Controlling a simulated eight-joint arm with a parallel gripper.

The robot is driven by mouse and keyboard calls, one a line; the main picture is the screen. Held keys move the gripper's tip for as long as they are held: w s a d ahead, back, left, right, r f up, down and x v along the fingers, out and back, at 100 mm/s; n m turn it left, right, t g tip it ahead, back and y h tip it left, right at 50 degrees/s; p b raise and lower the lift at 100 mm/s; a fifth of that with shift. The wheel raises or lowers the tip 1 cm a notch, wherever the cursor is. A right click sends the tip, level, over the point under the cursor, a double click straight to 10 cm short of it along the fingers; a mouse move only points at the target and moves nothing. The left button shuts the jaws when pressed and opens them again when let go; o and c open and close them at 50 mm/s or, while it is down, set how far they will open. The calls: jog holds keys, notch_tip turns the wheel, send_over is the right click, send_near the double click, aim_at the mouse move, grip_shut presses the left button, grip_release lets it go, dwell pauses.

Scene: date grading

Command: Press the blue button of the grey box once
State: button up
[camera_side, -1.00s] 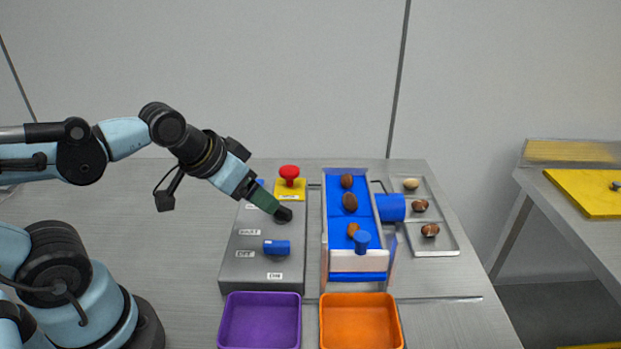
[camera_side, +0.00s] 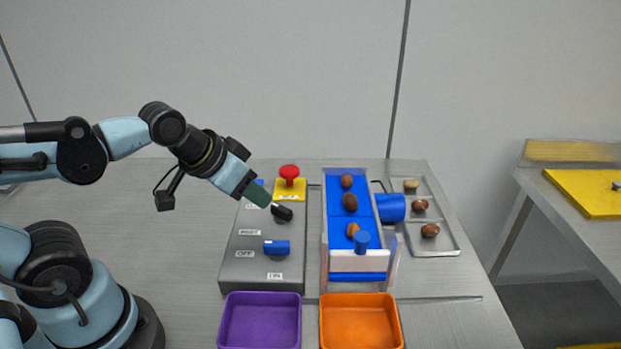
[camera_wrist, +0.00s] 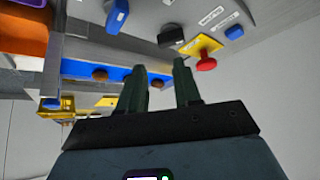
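The grey box (camera_side: 232,272) stands on the table in the side view. Its small blue button (camera_side: 260,182) shows at the far left of its top, partly hidden behind my gripper. A small blue round shape, apparently that button (camera_wrist: 235,32), shows in the wrist view. My gripper (camera_side: 264,201) is tilted down over the box, its tips just left of the black knob (camera_side: 282,213). In the wrist view my gripper (camera_wrist: 160,66) has its two dark green fingers apart with nothing between them. A larger blue knob (camera_side: 277,247) sits nearer the front of the box.
A red mushroom button (camera_side: 289,172) on a yellow plate stands close by my gripper. A blue conveyor (camera_side: 339,188) with dates is to the right of the box. Purple (camera_side: 222,325) and orange (camera_side: 397,325) trays lie in front. A metal tray (camera_side: 447,243) is further right.

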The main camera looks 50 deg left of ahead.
grip_shut()
dwell(1.3)
